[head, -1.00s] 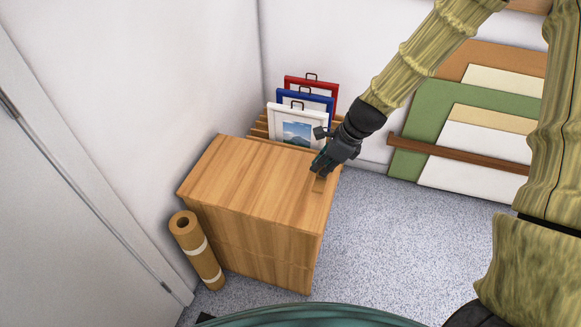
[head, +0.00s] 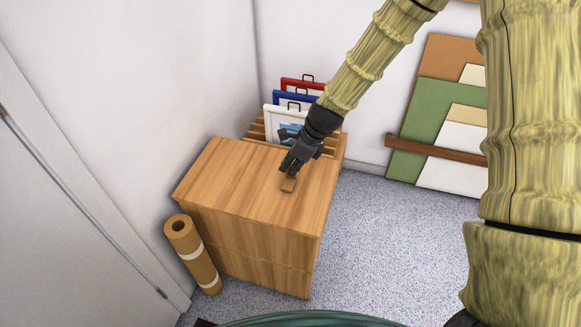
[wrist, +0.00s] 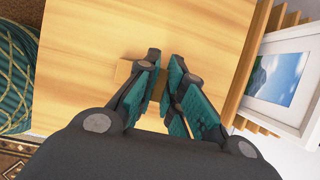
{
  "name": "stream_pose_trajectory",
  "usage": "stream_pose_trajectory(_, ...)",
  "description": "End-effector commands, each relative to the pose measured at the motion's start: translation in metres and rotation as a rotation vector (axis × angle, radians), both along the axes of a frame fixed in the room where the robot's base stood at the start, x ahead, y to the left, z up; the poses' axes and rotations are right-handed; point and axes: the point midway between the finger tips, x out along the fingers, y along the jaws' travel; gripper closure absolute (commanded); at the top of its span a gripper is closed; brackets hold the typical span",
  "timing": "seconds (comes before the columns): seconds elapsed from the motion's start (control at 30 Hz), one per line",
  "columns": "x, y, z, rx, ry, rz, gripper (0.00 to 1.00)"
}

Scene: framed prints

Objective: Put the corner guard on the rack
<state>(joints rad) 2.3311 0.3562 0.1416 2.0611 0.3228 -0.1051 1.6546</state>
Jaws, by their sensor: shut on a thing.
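The corner guard (head: 288,186) is a small tan-brown piece at my gripper's fingertips, over the top of the wooden cabinet (head: 225,170). My gripper (head: 288,172) points down at it. In the wrist view my gripper (wrist: 165,57) has its teal-padded fingers close together on the corner guard (wrist: 123,73), which sticks out to the left of them. I cannot tell whether the guard touches the cabinet top. The slatted wooden rack (head: 256,130) stands behind the cabinet and holds framed prints. Its slats also show at the right in the wrist view (wrist: 273,20).
White (head: 270,123), blue (head: 279,97) and red (head: 290,83) framed prints stand in the rack. A brown paper roll (head: 193,250) leans at the cabinet's left. Boards (head: 427,100) lean on the back wall behind a wooden rail (head: 430,150). Bare floor lies right of the cabinet.

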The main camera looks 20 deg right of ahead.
Motion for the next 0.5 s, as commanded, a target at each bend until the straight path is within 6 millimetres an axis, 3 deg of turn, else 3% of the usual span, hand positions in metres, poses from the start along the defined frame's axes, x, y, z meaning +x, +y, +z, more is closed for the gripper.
stream_pose_trajectory(0.4,0.0004,0.0004,-0.0041,0.001,-0.001,0.0,1.0)
stream_pose_trajectory(0.43,0.0005,0.0004,-0.0038,0.0,-0.002,0.001,0.84)
stream_pose_trajectory(0.5,0.0005,0.0003,-0.0037,0.0,-0.002,0.001,0.72)
